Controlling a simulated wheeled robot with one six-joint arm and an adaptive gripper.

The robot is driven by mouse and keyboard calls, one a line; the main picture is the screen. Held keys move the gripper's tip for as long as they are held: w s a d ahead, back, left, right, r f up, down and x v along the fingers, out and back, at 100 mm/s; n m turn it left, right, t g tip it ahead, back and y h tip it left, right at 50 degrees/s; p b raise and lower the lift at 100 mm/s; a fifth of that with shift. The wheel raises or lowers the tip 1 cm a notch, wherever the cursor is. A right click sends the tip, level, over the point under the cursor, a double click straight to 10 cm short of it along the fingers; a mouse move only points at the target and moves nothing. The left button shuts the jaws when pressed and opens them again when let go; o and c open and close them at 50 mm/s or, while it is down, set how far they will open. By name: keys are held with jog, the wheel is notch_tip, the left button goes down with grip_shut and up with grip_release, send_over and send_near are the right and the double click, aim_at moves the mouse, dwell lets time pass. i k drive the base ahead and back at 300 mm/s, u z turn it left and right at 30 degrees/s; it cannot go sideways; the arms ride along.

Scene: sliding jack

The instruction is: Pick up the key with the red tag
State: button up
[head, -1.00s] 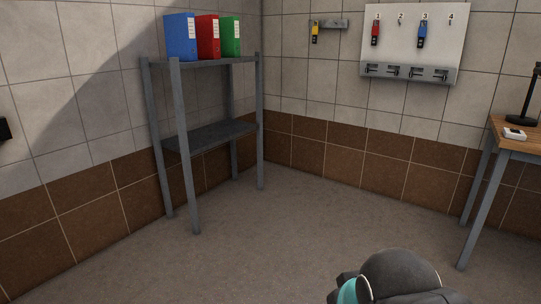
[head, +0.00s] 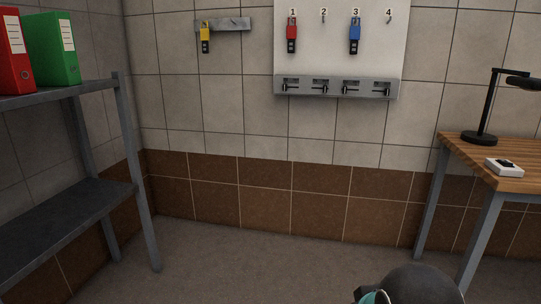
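The key with the red tag (head: 291,33) hangs on the white wall board (head: 341,66) under the number 1. A dark piece hangs below its red part. A key with a blue tag (head: 355,36) hangs under the number 3. A key with a yellow tag (head: 205,37) hangs on a small grey rail (head: 233,24) left of the board. The hooks under 2 and 4 look bare. Part of my arm shows at the bottom right, far below the board. My gripper's fingers are not in view.
A grey metal shelf (head: 70,205) stands at the left with a red binder (head: 14,50) and a green binder (head: 50,48) on top. A wooden table (head: 520,173) at the right bears a black lamp (head: 480,137) and a small white box (head: 504,168). The floor between is clear.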

aim_at(292, 30)
jog(key=z, duration=0.1)
jog(key=i, duration=2.4)
jog(key=z, duration=0.35)
